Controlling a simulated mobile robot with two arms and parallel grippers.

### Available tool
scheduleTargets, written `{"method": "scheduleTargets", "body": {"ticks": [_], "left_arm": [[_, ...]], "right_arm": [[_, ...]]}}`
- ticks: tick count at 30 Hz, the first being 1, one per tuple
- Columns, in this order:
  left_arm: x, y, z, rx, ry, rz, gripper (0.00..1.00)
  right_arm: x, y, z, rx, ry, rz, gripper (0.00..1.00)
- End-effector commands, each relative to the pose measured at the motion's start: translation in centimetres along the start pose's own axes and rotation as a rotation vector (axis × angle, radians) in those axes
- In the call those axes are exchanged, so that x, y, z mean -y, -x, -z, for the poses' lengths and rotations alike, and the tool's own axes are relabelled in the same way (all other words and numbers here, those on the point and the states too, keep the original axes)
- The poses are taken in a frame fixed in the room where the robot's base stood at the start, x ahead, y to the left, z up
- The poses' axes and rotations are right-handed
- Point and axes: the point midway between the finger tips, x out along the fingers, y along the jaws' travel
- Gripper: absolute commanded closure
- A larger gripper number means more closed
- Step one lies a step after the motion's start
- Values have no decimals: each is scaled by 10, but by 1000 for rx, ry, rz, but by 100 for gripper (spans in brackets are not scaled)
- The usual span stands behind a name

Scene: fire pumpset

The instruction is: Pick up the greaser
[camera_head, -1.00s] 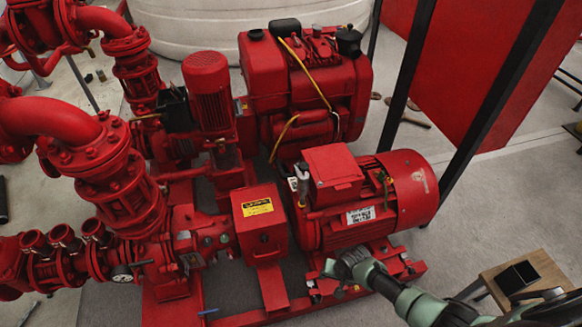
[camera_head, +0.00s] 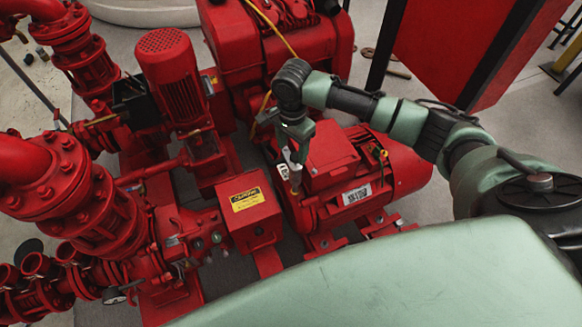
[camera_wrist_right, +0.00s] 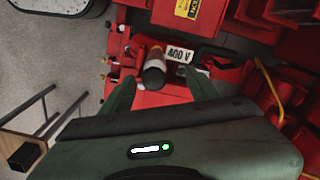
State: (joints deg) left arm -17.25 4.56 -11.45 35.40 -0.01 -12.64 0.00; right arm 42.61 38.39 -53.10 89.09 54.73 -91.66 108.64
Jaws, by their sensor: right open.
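The greaser (camera_wrist_right: 154,68), a small cylinder with a dark end and a lighter, orange-tinged body, is near the "400 V" label on the red motor in the right wrist view. It shows small in the head view (camera_head: 295,181), just below my right gripper (camera_head: 293,155), which partly covers that area. In the wrist view my right gripper (camera_wrist_right: 159,77) is open, with one finger on each side of the greaser. I cannot tell whether a finger touches it. My left gripper is not in view.
The red motor (camera_head: 400,172) and the box with a yellow label (camera_head: 248,208) lie close around the gripper. A yellow cable (camera_head: 270,28) runs near it on the engine. A tall red motor (camera_head: 182,85) stands to the left. A wooden stool (camera_wrist_right: 18,135) shows in the wrist view.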

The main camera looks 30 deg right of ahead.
Motion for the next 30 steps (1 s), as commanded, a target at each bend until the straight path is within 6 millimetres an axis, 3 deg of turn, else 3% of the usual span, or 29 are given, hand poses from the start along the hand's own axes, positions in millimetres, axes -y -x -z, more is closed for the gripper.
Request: {"method": "scheduleTargets", "body": {"ticks": [18,26,27,30], "left_arm": [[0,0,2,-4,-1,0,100],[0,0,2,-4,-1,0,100],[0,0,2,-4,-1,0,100],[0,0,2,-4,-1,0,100]], "right_arm": [[-10,-72,7,-2,-5,-4,40],[-10,-76,7,-2,-4,-2,40],[-10,-76,7,-2,-4,-2,43],[-9,-76,7,-2,-4,-2,70]]}}
